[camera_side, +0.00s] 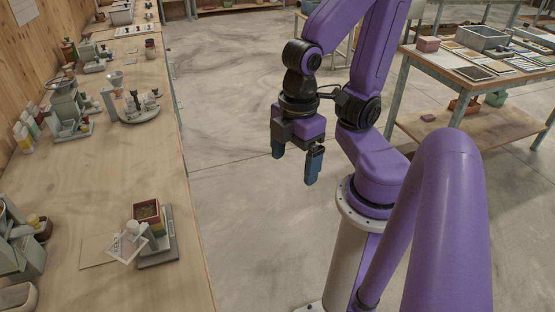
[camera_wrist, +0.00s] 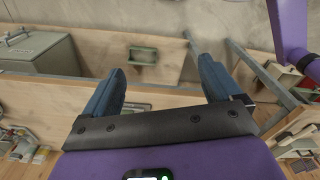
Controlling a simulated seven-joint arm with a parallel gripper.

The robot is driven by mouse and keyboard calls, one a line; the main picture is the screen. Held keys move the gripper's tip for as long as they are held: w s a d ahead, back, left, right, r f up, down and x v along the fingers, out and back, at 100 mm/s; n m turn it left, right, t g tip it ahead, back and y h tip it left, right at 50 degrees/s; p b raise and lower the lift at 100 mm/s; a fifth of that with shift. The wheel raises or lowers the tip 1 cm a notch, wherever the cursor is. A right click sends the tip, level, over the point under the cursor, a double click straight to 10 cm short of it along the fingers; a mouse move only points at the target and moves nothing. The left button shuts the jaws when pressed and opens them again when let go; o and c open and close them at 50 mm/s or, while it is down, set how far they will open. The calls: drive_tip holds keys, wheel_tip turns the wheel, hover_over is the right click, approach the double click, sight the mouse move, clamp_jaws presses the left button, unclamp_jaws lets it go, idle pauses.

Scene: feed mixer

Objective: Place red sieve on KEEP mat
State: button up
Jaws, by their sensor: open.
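My gripper (camera_side: 296,164) is open and empty, fingers pointing down, in mid-air over the bare floor between the left bench and the right table. Its two blue fingers stand apart in the wrist view (camera_wrist: 162,85). I cannot make out a red sieve for certain. A small red square-rimmed box (camera_side: 147,212) with brownish-green contents stands on a grey scale-like base on the left bench, well away from my gripper. A white square frame (camera_side: 127,245) with unreadable marks lies tilted beside it. No mat reading KEEP can be told.
The wooden left bench (camera_side: 150,130) has clear wood in its middle and a mixer-like machine (camera_side: 68,105) farther back. The right table (camera_side: 460,62) holds a grey bin (camera_side: 482,38), a reddish block (camera_side: 428,44) and several flat framed pieces. Open floor lies between.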

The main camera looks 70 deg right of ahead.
idle(0.4)
wheel_tip(320, 180, up, 6)
drive_tip(key=r+m, duration=0.1)
drive_tip(key=m, duration=2)
hover_over(143, 208)
drive_tip(key=s+a, duration=0.2)
drive_tip(key=s, duration=0.1)
drive_tip(key=shift+m, duration=0.3)
wheel_tip(143, 208, down, 18)
drive_tip(key=shift+d+r, duration=0.1)
drive_tip(key=c, duration=1.2)
drive_tip(key=shift+c, duration=0.2)
drive_tip(key=shift+r, duration=0.1)
